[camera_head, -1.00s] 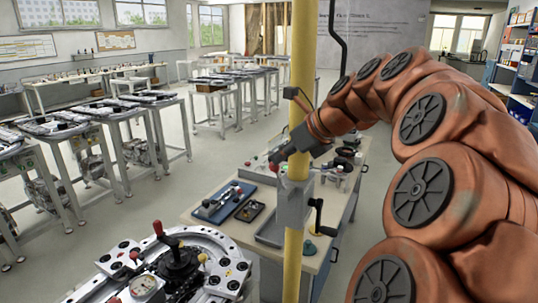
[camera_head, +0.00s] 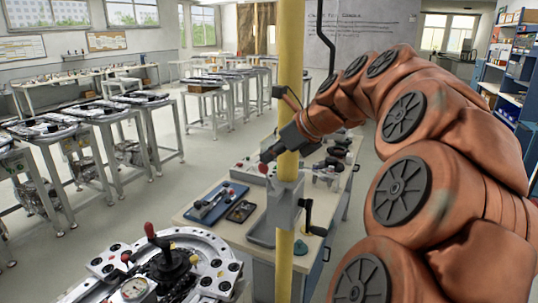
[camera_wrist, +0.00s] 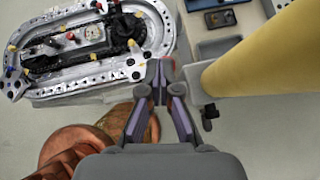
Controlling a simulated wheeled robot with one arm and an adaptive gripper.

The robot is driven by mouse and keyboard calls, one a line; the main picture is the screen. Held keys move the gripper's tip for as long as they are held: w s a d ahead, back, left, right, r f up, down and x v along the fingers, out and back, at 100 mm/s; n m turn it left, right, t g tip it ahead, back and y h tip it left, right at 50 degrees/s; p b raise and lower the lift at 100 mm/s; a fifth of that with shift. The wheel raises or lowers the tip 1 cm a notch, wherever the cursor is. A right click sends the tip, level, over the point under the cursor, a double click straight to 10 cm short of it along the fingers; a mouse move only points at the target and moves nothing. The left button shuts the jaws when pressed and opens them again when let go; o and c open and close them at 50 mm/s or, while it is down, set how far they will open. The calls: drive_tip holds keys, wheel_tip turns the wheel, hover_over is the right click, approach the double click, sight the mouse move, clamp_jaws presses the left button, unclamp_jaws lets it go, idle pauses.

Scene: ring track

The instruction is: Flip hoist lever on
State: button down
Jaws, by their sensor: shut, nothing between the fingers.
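A yellow post (camera_head: 291,60) stands in front of my arm in the head view and fills the right of the wrist view (camera_wrist: 270,50). It carries a grey box (camera_head: 285,205) with a black crank handle (camera_head: 306,215). I cannot tell for certain which of these is the hoist lever. My gripper (camera_head: 268,156) is partly behind the post, pointing left and down. In the wrist view my gripper (camera_wrist: 160,68) has its fingertips together, left of the post and apart from it.
A workbench (camera_head: 195,217) with a blue tray (camera_head: 218,203) and small parts stands behind the post. A grey oval track unit (camera_head: 205,245) with black knobs and a red-topped lever (camera_head: 149,230) is at front left. The floor between the rows of tables is clear.

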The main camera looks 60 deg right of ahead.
drive_tip(key=s+a+r+b, duration=0.1)
drive_tip(key=s+r, duration=0.2)
drive_tip(key=r, duration=0.8)
drive_tip(key=shift+a+r+b, duration=0.2)
drive_tip(key=shift+b, duration=0.2)
idle(0.5)
